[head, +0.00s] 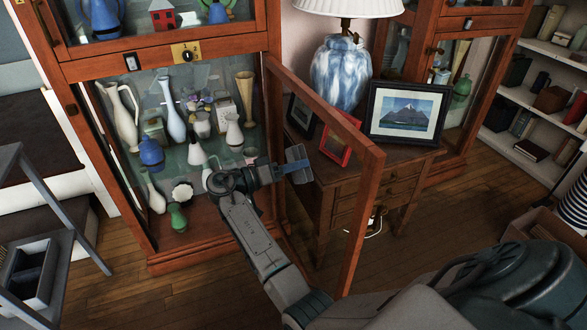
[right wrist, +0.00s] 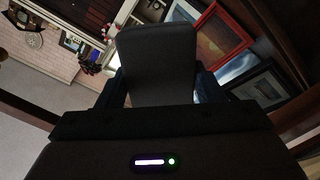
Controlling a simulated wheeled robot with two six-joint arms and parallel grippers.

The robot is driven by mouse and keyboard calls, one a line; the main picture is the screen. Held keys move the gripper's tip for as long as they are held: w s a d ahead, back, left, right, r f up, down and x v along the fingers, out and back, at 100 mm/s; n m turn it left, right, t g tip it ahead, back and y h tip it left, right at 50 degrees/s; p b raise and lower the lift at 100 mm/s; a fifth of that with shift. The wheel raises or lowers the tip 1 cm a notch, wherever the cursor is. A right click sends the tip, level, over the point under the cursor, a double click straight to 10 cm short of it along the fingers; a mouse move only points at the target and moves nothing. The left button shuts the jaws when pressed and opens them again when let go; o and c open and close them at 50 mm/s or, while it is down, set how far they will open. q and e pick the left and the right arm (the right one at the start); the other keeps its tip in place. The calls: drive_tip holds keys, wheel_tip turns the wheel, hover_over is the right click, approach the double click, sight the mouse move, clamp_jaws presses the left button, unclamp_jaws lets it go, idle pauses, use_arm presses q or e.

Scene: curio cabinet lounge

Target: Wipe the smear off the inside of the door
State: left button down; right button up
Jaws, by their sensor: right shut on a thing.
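The cabinet door (head: 374,190) stands swung open toward me, a wooden frame around clear glass. My right gripper (head: 280,169) is on the door's inner side, with its fingers pointing right toward the glass. It is shut on a flat grey wiping pad (head: 297,155). The pad also shows in the right wrist view (right wrist: 156,65), upright between the fingers. The pad is at or close to the glass; I cannot tell whether it touches. I cannot make out the smear. My left gripper is not in view.
The display cabinet (head: 185,258) holds several vases and ornaments close left of my right arm. Beyond the door, a side table (head: 345,183) bears a blue-white lamp (head: 341,75), a red frame (head: 340,139) and a landscape picture (head: 406,113). A grey cart (head: 50,232) stands at left.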

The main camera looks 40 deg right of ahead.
drive_tip(key=shift+w+a+b, duration=0.2)
drive_tip(key=shift+a+b, duration=0.05)
drive_tip(key=shift+a, duration=0.7)
drive_tip(key=shift+w+a+b, duration=0.15)
drive_tip(key=shift+a+b, duration=0.1)
drive_tip(key=shift+a, duration=0.7)
drive_tip(key=shift+w+a+b, duration=0.2)
drive_tip(key=shift+a+b, duration=0.05)
drive_tip(key=shift+a, duration=0.7)
drive_tip(key=a, duration=0.2)
drive_tip(key=a+b, duration=0.1)
drive_tip(key=shift+w, duration=0.25)
